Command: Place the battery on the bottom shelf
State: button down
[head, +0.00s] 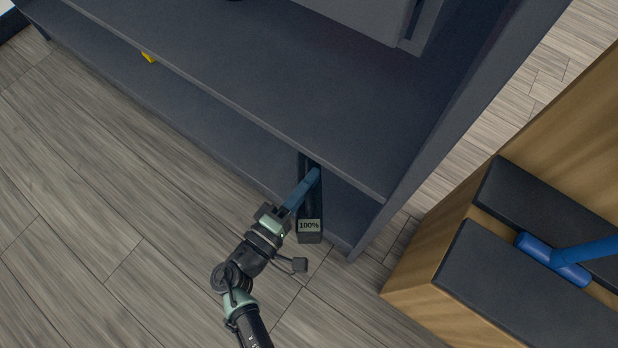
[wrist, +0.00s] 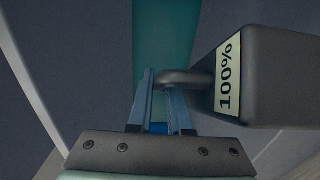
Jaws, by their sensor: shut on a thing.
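The battery (head: 309,237) is a dark block with a pale "100%" label. In the head view it is at the right end of the dark shelf unit's bottom shelf (head: 215,135), its labelled end near the front edge and its far part under the shelf above. I cannot tell whether it rests on the bottom shelf. My gripper (head: 312,178) reaches in from the front with its blue fingers beside the battery. In the wrist view the fingers (wrist: 160,90) are shut on the battery's handle (wrist: 188,78), and the battery body (wrist: 275,75) is to their right.
The upper shelf (head: 250,65) overhangs the bottom one. The unit's side panel (head: 450,130) stands close right of the battery. A wooden cabinet (head: 415,265) with black tops and a blue handle is farther right. A small yellow thing (head: 149,57) shows at left. Wood floor lies clear in front.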

jog(key=shift+w+f+b, duration=0.1)
jog(key=shift+f+b, duration=1.2)
jog(key=shift+f, duration=0.6)
jog(key=shift+f, duration=0.2)
jog(key=c, duration=1.2)
grip_release()
jog(key=shift+f, duration=0.15)
jog(key=o, duration=0.4)
jog(key=shift+c, duration=0.2)
